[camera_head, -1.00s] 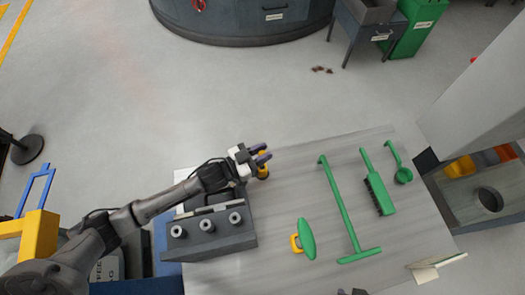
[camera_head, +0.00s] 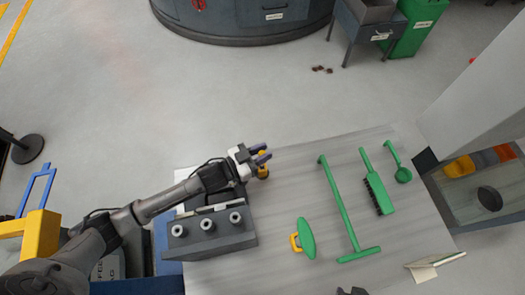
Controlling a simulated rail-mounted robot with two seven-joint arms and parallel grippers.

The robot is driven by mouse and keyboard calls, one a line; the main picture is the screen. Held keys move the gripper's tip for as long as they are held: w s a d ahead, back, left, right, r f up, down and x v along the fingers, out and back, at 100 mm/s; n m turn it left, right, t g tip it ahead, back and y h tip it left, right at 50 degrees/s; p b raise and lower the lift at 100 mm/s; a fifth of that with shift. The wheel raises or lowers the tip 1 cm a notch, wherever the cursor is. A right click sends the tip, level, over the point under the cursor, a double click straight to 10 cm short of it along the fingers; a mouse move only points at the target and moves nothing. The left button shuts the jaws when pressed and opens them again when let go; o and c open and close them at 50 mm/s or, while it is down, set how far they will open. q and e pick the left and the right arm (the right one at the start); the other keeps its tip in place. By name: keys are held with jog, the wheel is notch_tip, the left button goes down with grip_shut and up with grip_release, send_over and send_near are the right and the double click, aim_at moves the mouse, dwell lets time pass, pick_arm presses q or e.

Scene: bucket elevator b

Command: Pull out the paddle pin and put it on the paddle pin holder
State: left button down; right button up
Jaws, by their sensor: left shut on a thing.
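My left gripper (camera_head: 260,155) is over the back left part of the table, with its purple-tipped fingers pointing right. It is shut on a small yellow piece (camera_head: 262,171), which looks like the paddle pin. The fingers partly hide the piece, and I cannot tell whether its lower end touches anything. A dark grey block (camera_head: 212,244) with several round light-rimmed sockets stands at the table's left, just in front of my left wrist. I cannot tell whether it is the paddle pin holder. A small dark tip at the bottom edge may be my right gripper (camera_head: 352,291); its fingers are not clear.
On the grey table (camera_head: 285,200) lie a green scraper (camera_head: 306,238) with a yellow part, a long green T-shaped tool (camera_head: 341,205), a green brush (camera_head: 378,185) and a green ladle (camera_head: 402,174). An open booklet-like thing (camera_head: 432,266) is at front right. A grey cabinet rises at right.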

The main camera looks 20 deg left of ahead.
jog(key=shift+d+r, duration=0.15)
jog(key=shift+r, duration=0.05)
pick_arm(q)
jog(key=shift+p, duration=0.45)
pick_arm(e)
jog(key=shift+r, duration=0.25)
pick_arm(q)
jog(key=shift+f+b, duration=0.4)
jog(key=shift+f, duration=0.1)
pick_arm(e)
jog(key=shift+f, duration=0.35)
pick_arm(q)
jog(key=shift+f+b, duration=0.55)
jog(key=shift+f, duration=0.35)
pick_arm(e)
jog(key=shift+f, duration=0.55)
pick_arm(q)
jog(key=shift+f+b, duration=0.5)
jog(key=shift+f, duration=0.3)
pick_arm(e)
jog(key=shift+f, duration=0.5)
pick_arm(q)
jog(key=shift+r, duration=0.2)
pick_arm(e)
jog(key=shift+r, duration=0.2)
